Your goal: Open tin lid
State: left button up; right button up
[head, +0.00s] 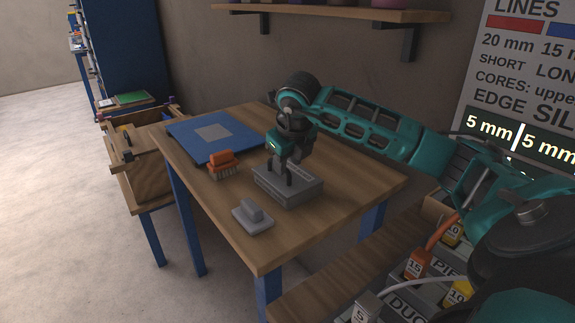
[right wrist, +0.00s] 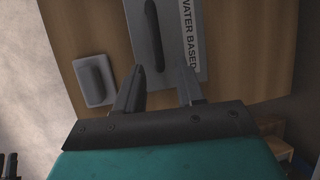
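A grey rectangular tin (head: 290,188) sits on the wooden table below my right gripper (head: 279,176). In the right wrist view the tin's top (right wrist: 172,45) shows a dark raised handle (right wrist: 152,38) and a "WATER BASED" label. The right gripper (right wrist: 161,85) is open, its two fingers apart and pointing down at the tin. The handle lies ahead between the finger lines; I cannot tell whether a finger touches it. A separate grey plate with a block-shaped grip (head: 253,216) lies near the table's front left edge; it also shows in the right wrist view (right wrist: 95,80). My left gripper is not in view.
An orange brush (head: 222,163) lies left of the tin. A blue board with a grey square (head: 190,142) lies at the back left. The right part of the table (head: 350,175) is clear. A wooden crate (head: 125,150) stands on the left, and labelled bins (head: 410,298) on the right.

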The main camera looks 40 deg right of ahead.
jog(key=shift+x, duration=0.8)
jog(key=shift+c, duration=0.3)
jog(key=shift+r, duration=0.1)
grip_shut()
